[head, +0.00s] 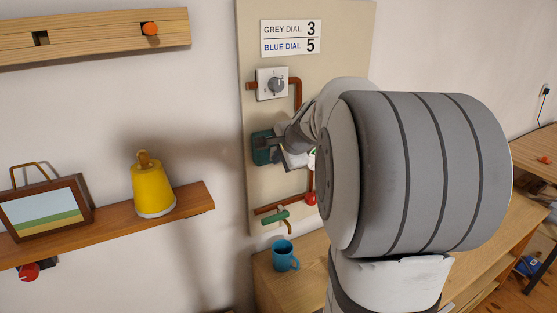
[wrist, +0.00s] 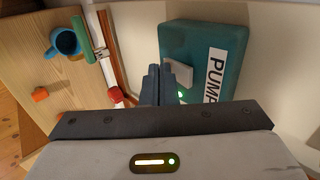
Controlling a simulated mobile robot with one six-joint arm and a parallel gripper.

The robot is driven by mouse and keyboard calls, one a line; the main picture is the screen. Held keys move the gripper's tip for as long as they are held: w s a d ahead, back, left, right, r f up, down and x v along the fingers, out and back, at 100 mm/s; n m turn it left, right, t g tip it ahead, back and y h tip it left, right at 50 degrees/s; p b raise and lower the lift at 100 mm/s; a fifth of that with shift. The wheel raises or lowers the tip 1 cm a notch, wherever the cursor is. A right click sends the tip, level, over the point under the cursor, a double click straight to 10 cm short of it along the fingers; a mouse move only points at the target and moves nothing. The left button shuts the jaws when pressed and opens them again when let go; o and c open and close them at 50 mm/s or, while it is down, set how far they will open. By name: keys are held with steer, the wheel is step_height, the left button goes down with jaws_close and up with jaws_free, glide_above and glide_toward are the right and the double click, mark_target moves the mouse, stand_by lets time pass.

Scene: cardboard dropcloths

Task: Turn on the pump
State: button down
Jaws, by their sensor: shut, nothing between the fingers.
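The pump is a teal box (wrist: 205,52) with a white "PUMP" label (wrist: 215,75) in the wrist view. In the head view its teal side (head: 261,148) shows on the beige panel, partly hidden by my gripper (head: 270,144). A small light grey switch piece (wrist: 181,74) is on the box face. My gripper (wrist: 163,72) is shut and empty, its fingertips right beside this grey piece; I cannot tell if they touch. A small green light (wrist: 181,95) glows beside the fingers, apparently on the box.
The panel (head: 300,190) also holds a grey dial (head: 276,85), copper pipes, a green-handled valve (head: 275,217) and a red knob (head: 310,199). A sign reads grey dial 3, blue dial 5. A blue mug (head: 285,256) stands on the wooden cabinet below. A shelf (head: 190,205) is at left.

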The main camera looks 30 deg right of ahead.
steer(key=shift+d+r+p, duration=0.2)
steer(key=shift+r+p, duration=0.5)
steer(key=shift+r, duration=0.15)
steer(key=s+r+b, duration=0.3)
steer(key=s+r, duration=0.2)
steer(key=s, duration=0.7)
steer(key=shift+s+d, duration=0.2)
steer(key=shift+d, duration=0.05)
